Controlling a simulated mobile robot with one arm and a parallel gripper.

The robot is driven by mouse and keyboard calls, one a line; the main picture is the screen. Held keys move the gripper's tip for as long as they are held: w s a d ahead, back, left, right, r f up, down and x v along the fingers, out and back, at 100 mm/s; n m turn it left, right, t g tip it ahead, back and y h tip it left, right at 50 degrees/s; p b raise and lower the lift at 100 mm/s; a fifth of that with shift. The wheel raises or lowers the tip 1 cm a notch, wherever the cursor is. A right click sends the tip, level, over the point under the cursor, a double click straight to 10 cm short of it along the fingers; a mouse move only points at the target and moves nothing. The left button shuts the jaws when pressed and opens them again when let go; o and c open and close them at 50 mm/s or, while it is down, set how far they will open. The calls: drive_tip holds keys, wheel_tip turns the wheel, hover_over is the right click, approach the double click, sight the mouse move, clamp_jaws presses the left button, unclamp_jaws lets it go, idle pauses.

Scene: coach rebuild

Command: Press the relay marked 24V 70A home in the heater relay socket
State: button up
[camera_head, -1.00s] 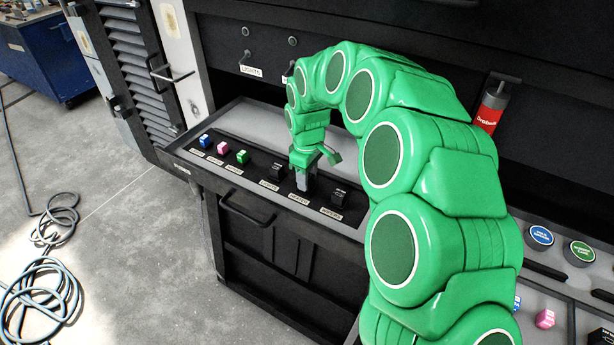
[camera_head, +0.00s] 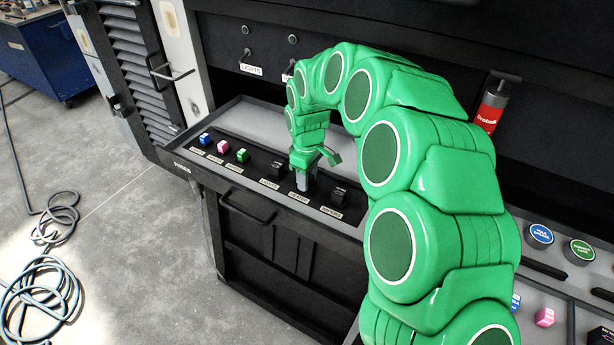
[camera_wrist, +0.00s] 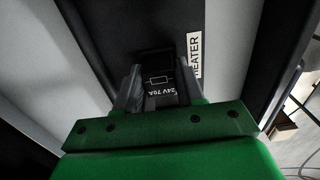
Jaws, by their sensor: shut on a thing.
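The black relay marked 24V 70A (camera_wrist: 160,88) is between the fingers of my gripper (camera_wrist: 158,84) in the wrist view, its printed face toward the camera. The HEATER label (camera_wrist: 195,55) lies beside it on the dark panel. In the head view my gripper (camera_head: 306,182) points down at the HEATER position (camera_head: 299,197), between two other black relays. My fingers and wrist hide the relay there. The relay is low at the panel; the socket and the relay's lower end are hidden, so I cannot tell how deep it sits.
Black relays stand at the left (camera_head: 280,171) and right (camera_head: 338,197) of my gripper. Blue (camera_head: 205,138), pink (camera_head: 223,146) and green (camera_head: 242,156) fuses are farther left on the panel. A drawer handle (camera_head: 245,208) is below. A red cylinder (camera_head: 490,108) stands behind my arm.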

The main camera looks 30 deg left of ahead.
idle(0.4)
drive_tip(key=o, duration=1.6)
drive_tip(key=shift+r, duration=3.45)
